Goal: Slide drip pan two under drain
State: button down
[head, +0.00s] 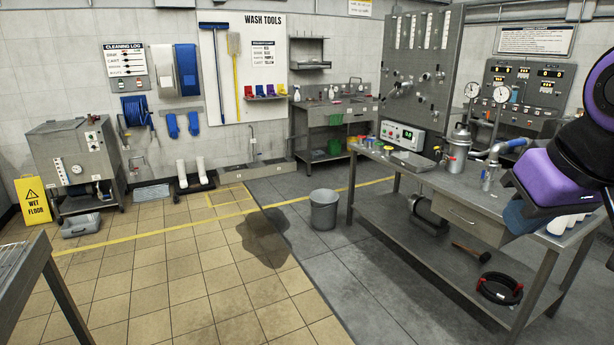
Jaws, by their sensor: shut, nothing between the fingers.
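No pan marked "two" can be made out. A flat, shallow grey metal tray (413,161) lies on the workbench top, left of a lidded metal pot (457,150); I cannot tell whether it is a drip pan. A metal fitting with a blue-ended pipe (493,170) stands on the bench right of the pot; I cannot tell whether it is the drain. My arm, black and purple, enters at the right edge and covers part of the bench's right end. The fingertips of my gripper do not show.
A grey bucket (324,210) stands beside a dark wet patch (264,238). A wet-floor sign (33,203) stands left.

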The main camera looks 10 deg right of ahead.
aim_at(416, 163)
jog(key=i+z, duration=0.15)
jog(key=i, duration=1.85)
jog(key=i+z, duration=0.15)
jog(key=i, duration=0.3)
jog(key=i+j+z, duration=0.1)
jog(key=i, duration=0.4)
jog(key=i+j+z, duration=0.15)
jog(key=i, duration=0.3)
jog(key=i+j+z, duration=0.1)
jog(key=i, duration=0.35)
jog(key=i+j+z, duration=0.55)
jog(key=i, duration=0.2)
